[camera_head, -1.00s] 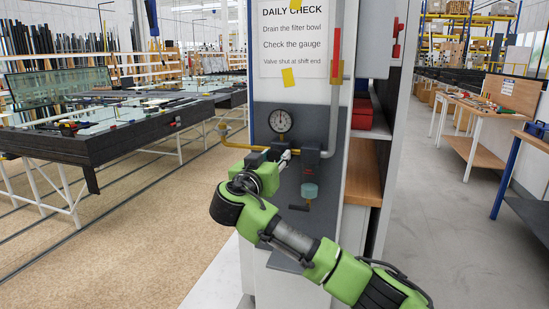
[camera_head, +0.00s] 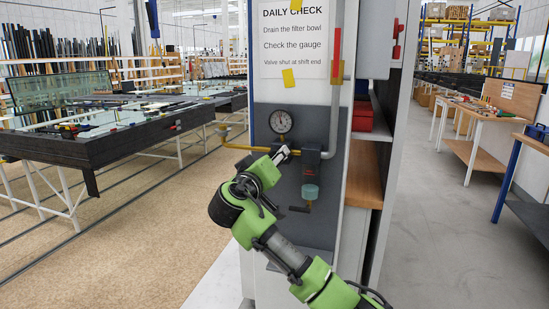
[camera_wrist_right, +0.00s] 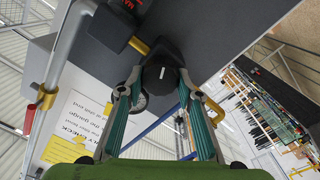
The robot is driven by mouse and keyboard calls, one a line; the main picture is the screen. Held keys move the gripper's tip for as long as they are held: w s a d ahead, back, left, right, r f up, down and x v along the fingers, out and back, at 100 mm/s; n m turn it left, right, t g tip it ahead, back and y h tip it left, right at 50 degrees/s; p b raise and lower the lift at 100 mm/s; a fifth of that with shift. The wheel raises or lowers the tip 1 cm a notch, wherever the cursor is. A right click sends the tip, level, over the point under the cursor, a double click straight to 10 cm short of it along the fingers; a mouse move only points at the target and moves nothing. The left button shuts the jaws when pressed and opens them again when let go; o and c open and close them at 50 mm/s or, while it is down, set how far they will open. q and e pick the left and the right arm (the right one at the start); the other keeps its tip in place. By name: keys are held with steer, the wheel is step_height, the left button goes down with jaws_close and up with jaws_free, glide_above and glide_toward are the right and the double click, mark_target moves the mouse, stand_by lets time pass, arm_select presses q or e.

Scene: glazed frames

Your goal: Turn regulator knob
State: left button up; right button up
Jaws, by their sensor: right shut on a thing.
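The regulator knob (camera_wrist_right: 160,68) is black with a white mark on its face, in the right wrist view. My right gripper (camera_wrist_right: 160,88) is shut on it, one finger on each side. In the head view my right gripper (camera_head: 284,153) reaches the grey panel just below the round pressure gauge (camera_head: 281,121), and it hides the knob there. The gauge needle is too small to read. The filter unit (camera_head: 311,160) with its teal bowl (camera_head: 310,191) hangs to the right of the gripper. My left gripper is not in view.
A yellow pipe (camera_head: 240,146) enters from the left and a grey pipe (camera_head: 334,110) rises at the right. A red valve handle (camera_head: 337,51) stands above. A checklist sheet (camera_head: 297,40) hangs over the panel. A shelf cabinet (camera_head: 365,170) stands to the right.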

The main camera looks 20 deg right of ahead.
steer(key=shift+f+n+p, duration=0.15)
steer(key=shift+n+p, duration=4.1)
steer(key=shift+n, duration=0.9)
steer(key=shift+f+n+p, duration=0.1)
steer(key=shift+n+p, duration=4.15)
steer(key=shift+n, duration=0.9)
steer(key=o, duration=1.1)
steer(key=v, duration=1.2)
steer(key=shift+s+d, duration=0.1)
steer(key=shift+d, duration=0.05)
